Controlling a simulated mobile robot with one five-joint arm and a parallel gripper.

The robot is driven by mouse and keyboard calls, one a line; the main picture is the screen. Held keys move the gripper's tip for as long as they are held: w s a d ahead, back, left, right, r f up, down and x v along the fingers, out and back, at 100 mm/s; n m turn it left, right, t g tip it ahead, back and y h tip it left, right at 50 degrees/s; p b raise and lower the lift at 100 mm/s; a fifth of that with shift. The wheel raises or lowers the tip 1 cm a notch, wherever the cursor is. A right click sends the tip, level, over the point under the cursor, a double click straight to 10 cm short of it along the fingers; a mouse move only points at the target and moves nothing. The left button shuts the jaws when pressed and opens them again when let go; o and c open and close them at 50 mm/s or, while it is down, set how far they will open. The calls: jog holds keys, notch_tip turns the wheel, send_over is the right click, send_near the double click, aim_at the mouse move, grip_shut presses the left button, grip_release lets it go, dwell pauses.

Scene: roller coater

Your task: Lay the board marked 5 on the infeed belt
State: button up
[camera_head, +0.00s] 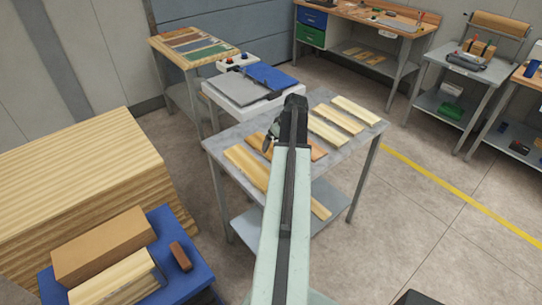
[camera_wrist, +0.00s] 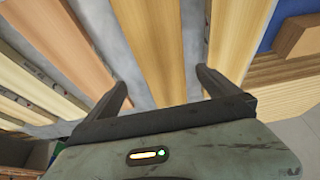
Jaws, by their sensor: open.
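Several wooden boards lie in a row on a grey metal table (camera_head: 222,143). No number can be read on them, so I cannot tell which is marked 5. My gripper (camera_head: 268,140) is over the left part of the row. In the wrist view my gripper (camera_wrist: 162,78) is open and empty, its fingers on either side of a golden-brown board (camera_wrist: 150,40). A paler board (camera_wrist: 236,28) lies to its right, an orange-brown board (camera_wrist: 72,40) to its left. A machine behind the table has a grey flat surface (camera_head: 238,88), possibly the infeed belt, and a blue one (camera_head: 270,75).
A stack of wooden sheets (camera_head: 65,170) stands at the left, with a blue-topped stand (camera_head: 190,270) holding blocks before it. A table with coloured panels (camera_head: 190,45) and workbenches (camera_head: 370,25) stand behind. Floor is clear at the right.

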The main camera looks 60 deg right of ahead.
aim_at(271, 152)
jog(key=b+x, duration=0.1)
jog(key=x, duration=0.1)
jog(key=b+x, duration=0.4)
jog(key=shift+a+f, duration=0.1)
jog(key=shift+a, duration=0.15)
jog(key=shift+r, duration=0.2)
jog(key=shift+p, duration=0.3)
jog(key=c, duration=1.9)
